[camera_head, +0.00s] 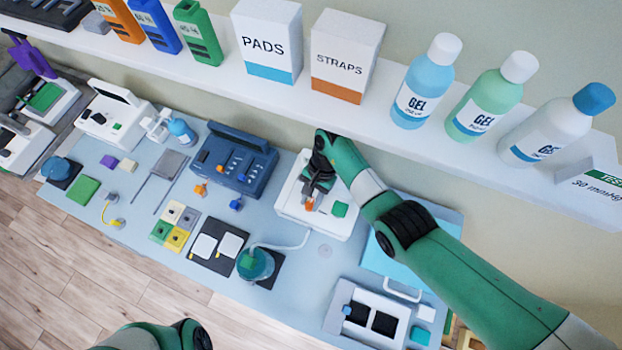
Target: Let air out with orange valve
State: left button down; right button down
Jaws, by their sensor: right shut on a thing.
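The orange valve (309,205) is on the white pump unit (289,207) near the middle of the table. My right gripper (312,195) points down over this unit and is shut on the orange valve, which partly shows below the fingers. The fingers and wrist hide part of the unit's top. A green button (340,209) shows on the unit, right of the gripper. A pale hose (287,246) runs from the unit to a teal round cuff (257,265). Only a green part of my left arm shows at the bottom edge; its gripper is out of view.
A shelf (345,112) with boxes and gel bottles (424,85) runs above the table, close to my right arm. A blue device (235,160) stands left of the pump unit. A grey case (378,318) lies at the front right. Pads and small blocks cover the left.

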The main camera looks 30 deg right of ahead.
jog(key=shift+f+n+g+h+b, duration=0.1)
jog(key=shift+n+g+h+b, duration=0.2)
jog(key=shift+n+b, duration=0.65)
jog(key=c, duration=0.9)
grip_release()
jog(key=v, duration=0.7)
jog(key=shift+w+r+p, duration=0.1)
jog(key=shift+r+p, duration=0.2)
jog(key=shift+p, duration=0.1)
